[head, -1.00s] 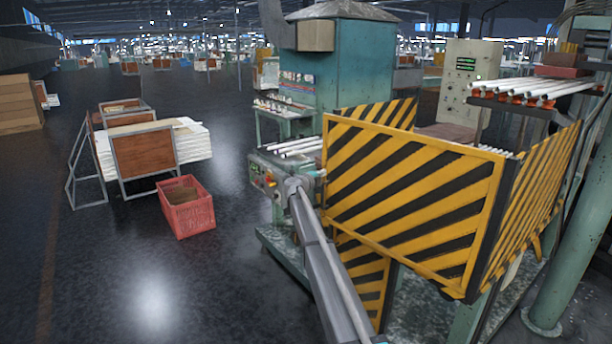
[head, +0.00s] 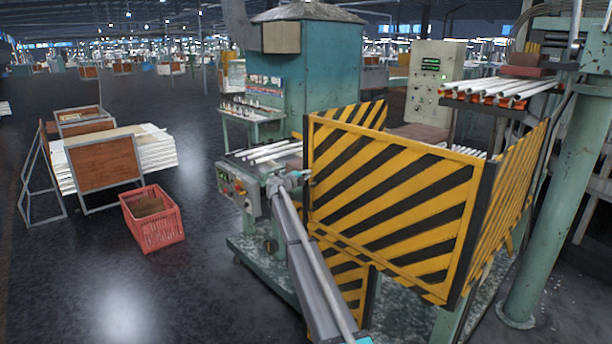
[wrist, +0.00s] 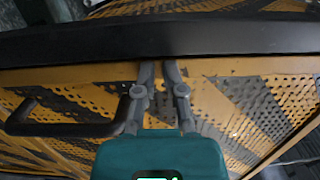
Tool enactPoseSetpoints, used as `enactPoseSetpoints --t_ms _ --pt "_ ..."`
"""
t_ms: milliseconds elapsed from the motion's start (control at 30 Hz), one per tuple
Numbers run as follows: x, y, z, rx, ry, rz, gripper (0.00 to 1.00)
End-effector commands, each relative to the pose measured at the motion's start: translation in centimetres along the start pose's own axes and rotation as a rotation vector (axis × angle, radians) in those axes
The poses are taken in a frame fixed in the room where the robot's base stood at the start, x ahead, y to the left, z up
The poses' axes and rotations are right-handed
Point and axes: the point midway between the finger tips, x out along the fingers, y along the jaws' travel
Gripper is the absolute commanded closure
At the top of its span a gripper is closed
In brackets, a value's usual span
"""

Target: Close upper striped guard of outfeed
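A large yellow-and-black striped guard panel (head: 390,200) stands upright at the front of the machine in the head view. A smaller striped panel (head: 345,272) sits below it. My gripper (head: 289,179) is just left of the large panel's left edge; contact cannot be told. In the wrist view, the fingers (wrist: 159,72) are close together with a narrow gap and nothing visible between them. Their tips end at a dark bar (wrist: 90,42) across a perforated striped panel (wrist: 235,105). A dark handle (wrist: 65,128) is left of the fingers, apart from them.
More striped panels stand at the right (head: 508,215) and behind (head: 350,113). A control box (head: 238,188) is beside my gripper. A green post (head: 555,190) rises at right. A red crate (head: 152,218) stands on open floor at left.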

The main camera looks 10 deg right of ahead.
Motion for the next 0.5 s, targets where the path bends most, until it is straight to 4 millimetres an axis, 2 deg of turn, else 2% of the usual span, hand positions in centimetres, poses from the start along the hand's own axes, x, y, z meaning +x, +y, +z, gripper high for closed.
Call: enactPoseSetpoints --t_ms 33,200,500 --pt "1.5 -0.2 -0.1 -0.005 0.002 -0.007 1.00" --pt "1.9 -0.2 -0.3 -0.005 0.006 -0.008 1.00" --pt "0.8 -0.4 -0.1 -0.005 0.007 -0.009 1.00"
